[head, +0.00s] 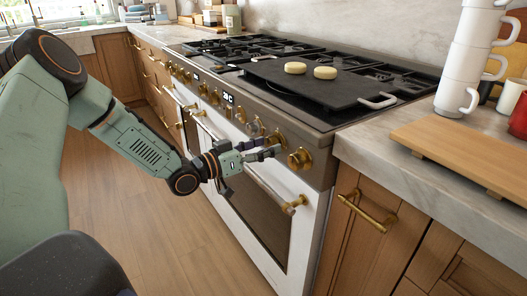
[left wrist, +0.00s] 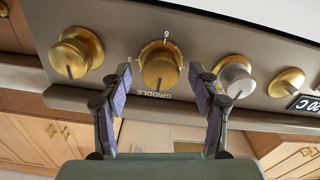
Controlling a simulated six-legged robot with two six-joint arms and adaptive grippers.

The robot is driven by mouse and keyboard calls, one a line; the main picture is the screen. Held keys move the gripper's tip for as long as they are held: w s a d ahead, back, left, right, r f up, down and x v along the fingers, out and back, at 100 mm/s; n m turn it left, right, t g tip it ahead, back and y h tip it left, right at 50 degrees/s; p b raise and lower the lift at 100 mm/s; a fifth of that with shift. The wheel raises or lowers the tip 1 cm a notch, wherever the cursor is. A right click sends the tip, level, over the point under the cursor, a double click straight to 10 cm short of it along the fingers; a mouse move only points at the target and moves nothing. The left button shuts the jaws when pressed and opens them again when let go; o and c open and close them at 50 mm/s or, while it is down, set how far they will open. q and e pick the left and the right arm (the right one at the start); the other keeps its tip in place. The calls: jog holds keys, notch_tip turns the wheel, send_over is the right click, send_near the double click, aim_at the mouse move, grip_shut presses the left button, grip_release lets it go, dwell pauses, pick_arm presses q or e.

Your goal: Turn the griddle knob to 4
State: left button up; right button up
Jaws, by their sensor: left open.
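The brass griddle knob (left wrist: 160,68) is in the middle of the left wrist view, above the upside-down word GRIDDLE. A dark mark on it points toward that word, and an inverted digit shows on the opposite side. My left gripper (left wrist: 161,75) is open, with one finger on each side of the knob; gaps show, and I cannot tell any contact. In the head view, my left gripper (head: 278,148) is at the stove's front panel, partly covering the knobs there. My right gripper is not in view.
A brass knob (left wrist: 76,55) and a silver-looking knob (left wrist: 235,77) flank the fingers. An oven handle (head: 250,172) runs below the panel. On the stove, a dark griddle plate (head: 325,85) holds two pale round pieces. Stacked white mugs (head: 463,65) and a wooden board (head: 465,150) stand right.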

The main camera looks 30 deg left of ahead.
pick_arm(q)
jog(key=shift+a, duration=0.1)
jog(key=c, duration=1.2)
jog(key=m+p, duration=0.3)
jog(key=m, duration=0.2)
jog(key=shift+m+p, duration=0.3)
jog(key=shift+p, duration=0.05)
jog(key=m+p, duration=0.3)
jog(key=m, duration=0.3)
jog(key=shift+p, duration=0.3)
jog(key=m+p, duration=0.3)
jog(key=m, duration=0.3)
jog(key=shift+r+m+p, duration=0.1)
jog(key=shift+m+p, duration=0.2)
jog(key=shift+p, duration=0.05)
jog(key=m+p, duration=0.3)
jog(key=m, duration=0.2)
jog(key=shift+m, duration=0.4)
jog(key=shift+m+p, duration=0.3)
jog(key=shift+p, duration=0.05)
